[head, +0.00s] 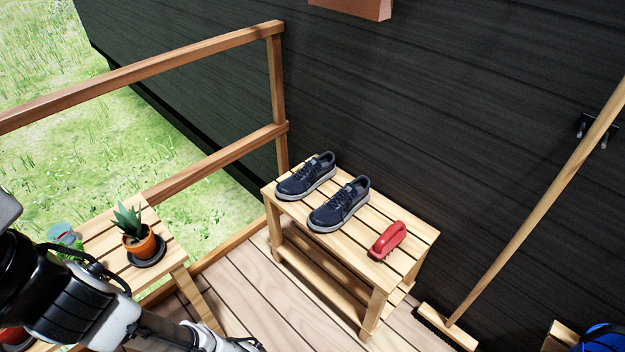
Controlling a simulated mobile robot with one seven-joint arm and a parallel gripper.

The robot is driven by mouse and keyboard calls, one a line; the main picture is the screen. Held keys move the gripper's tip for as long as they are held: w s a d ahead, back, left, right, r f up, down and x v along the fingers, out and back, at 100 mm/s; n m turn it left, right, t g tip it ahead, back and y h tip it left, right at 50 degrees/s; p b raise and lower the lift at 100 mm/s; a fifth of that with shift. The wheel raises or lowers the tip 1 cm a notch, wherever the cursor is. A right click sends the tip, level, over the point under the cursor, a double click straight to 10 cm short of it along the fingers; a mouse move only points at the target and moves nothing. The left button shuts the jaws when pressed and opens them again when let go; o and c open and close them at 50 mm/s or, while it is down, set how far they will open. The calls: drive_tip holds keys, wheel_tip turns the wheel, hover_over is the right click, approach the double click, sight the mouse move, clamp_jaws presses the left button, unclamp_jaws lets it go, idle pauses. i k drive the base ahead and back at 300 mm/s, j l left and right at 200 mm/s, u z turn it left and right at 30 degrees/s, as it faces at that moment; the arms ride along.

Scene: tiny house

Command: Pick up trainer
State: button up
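Two dark blue trainers with pale soles lie side by side on a slatted wooden bench against the dark wall, in the head view. The left trainer (306,177) is farther back and the right trainer (340,204) is nearer the middle of the bench (415,236). My arm comes in from the lower left, and its far end runs out of the picture at the bottom, left of and below the bench. My gripper's fingers do not show, and the arm is well apart from the trainers.
A red brush (388,240) lies on the bench right of the trainers. A potted plant (139,241) stands on a small wooden table (100,226) at left. A broom (535,220) leans on the wall at right. A wooden railing (215,160) borders the deck.

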sight(318, 170)
drive_tip(key=i+j, duration=0.4)
drive_tip(key=i, duration=0.15)
drive_tip(key=i+j, duration=0.4)
drive_tip(key=i, duration=0.2)
